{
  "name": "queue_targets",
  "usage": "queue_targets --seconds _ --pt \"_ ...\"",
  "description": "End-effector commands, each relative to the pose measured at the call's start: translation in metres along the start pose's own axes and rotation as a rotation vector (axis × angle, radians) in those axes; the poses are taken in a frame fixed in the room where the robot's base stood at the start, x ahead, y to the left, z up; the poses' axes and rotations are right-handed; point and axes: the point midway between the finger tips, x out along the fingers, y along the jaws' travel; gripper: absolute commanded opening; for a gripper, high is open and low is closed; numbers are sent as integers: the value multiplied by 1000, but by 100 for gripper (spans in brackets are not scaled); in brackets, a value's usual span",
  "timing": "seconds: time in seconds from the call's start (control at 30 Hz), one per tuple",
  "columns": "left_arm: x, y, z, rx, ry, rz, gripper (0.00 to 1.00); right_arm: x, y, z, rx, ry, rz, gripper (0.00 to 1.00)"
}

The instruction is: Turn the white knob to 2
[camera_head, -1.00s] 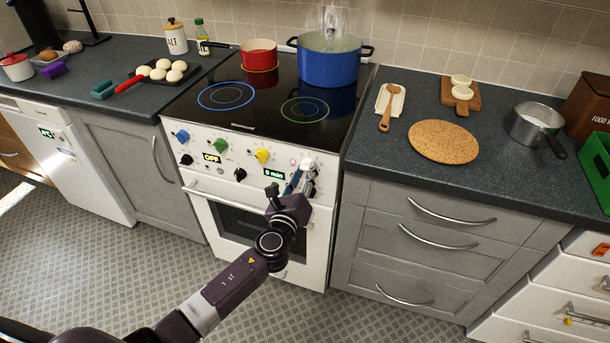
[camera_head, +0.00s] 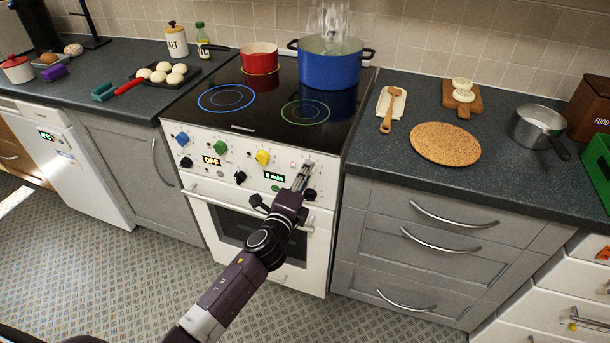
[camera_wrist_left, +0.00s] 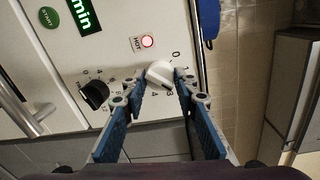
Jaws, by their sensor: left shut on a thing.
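The white knob (camera_wrist_left: 159,73) is at the right end of the stove's front panel (camera_head: 222,140), below the red "HOT" light (camera_head: 293,164). My left gripper (camera_head: 304,172) comes up from below and hides most of the knob in the head view. In the wrist view my left gripper (camera_wrist_left: 162,82) has its blue-padded fingers on either side of the knob and is shut on it. Printed digits ring the knob, with 0 at the upper right and 3 and 4 below. I cannot tell exactly which digit it points to. My right gripper is not in view.
A black knob (camera_wrist_left: 94,95) is near the white one, and the green "0 min" display (camera_head: 274,176) is left of it. The oven handle (camera_head: 236,209) runs below the panel.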

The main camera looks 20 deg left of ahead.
Motion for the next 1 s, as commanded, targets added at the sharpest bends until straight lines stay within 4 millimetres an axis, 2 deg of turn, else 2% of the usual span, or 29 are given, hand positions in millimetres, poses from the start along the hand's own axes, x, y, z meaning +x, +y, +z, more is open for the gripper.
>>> queue_targets --seconds 0.3,0.73,0.77,0.9,1.0 --pt "0 0 1 -79 5 0 3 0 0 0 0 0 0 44" --pt "0 0 1 -86 5 0 3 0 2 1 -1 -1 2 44" --pt "0 0 1 -85 5 0 29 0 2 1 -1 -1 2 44" --pt "0 0 1 -85 5 0 45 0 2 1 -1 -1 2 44" --pt "0 0 1 -85 6 0 45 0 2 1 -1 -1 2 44"
